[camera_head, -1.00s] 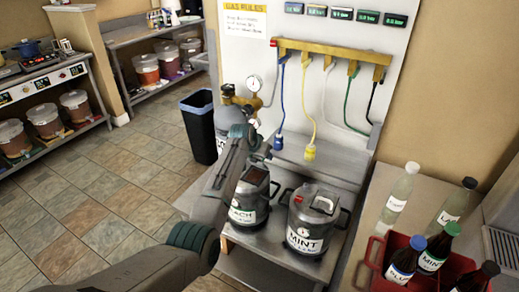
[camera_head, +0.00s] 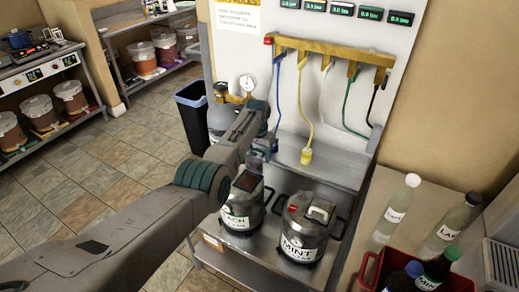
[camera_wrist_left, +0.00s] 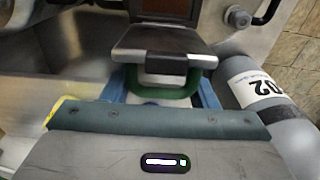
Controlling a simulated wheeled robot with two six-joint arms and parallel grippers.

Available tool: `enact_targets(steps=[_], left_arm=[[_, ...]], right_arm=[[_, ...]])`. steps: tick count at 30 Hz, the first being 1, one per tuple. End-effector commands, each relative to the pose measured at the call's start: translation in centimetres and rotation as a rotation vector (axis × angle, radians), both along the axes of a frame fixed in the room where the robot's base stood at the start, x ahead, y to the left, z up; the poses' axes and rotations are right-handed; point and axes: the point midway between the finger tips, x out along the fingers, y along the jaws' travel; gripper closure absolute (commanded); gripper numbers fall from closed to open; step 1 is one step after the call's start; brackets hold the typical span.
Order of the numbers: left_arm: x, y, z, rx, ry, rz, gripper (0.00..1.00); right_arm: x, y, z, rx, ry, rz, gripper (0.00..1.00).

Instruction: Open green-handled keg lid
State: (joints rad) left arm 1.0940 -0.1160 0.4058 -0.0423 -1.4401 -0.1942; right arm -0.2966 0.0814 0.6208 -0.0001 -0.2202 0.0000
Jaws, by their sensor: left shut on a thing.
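The keg (camera_head: 243,205) with a label ending in "ACH" stands on the steel bench, left of the MINT keg (camera_head: 303,228). A dark brown square shows on its top. My left gripper (camera_head: 265,146) is above and behind this keg's top, and my arm hides part of the keg. In the left wrist view, its blue fingers (camera_wrist_left: 166,88) are shut on the green handle (camera_wrist_left: 165,86). The handle joins a grey lid plate (camera_wrist_left: 164,42), with a brown panel (camera_wrist_left: 165,8) beyond it. I cannot tell how far the lid is tilted. My right gripper is not in view.
The CO2 cylinder (camera_wrist_left: 262,85) is close to the left gripper. Coloured hoses hang from the yellow manifold (camera_head: 325,52) behind the kegs. A black bin (camera_head: 194,115) stands to the left. Bottles and a red crate (camera_head: 370,270) are at the right.

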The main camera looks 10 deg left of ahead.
Motion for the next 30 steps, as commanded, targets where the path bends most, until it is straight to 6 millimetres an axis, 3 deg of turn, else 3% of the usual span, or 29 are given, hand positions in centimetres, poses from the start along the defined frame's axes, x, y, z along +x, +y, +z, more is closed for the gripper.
enact_targets(steps=[1, 11, 12, 13, 23, 30], left_arm=[[-0.5, -0.2, -0.8, -0.002, 0.017, -0.002, 0.87], [-0.6, -0.3, -0.9, -0.002, 0.021, -0.002, 0.87], [-0.6, -0.3, -0.9, -0.002, 0.021, -0.002, 0.45], [-0.6, -0.3, -1.0, -0.001, 0.022, -0.002, 0.39], [-0.3, -0.1, -0.3, 0.000, 0.011, -0.001, 0.37], [-0.3, -0.1, 2.3, 0.000, 0.006, -0.001, 0.37]], right_arm=[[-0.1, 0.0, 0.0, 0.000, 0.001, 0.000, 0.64], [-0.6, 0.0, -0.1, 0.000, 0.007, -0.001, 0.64], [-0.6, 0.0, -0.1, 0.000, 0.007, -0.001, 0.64], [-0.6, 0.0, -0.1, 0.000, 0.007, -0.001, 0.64], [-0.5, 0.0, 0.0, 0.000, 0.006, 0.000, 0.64], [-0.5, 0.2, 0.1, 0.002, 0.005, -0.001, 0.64]])
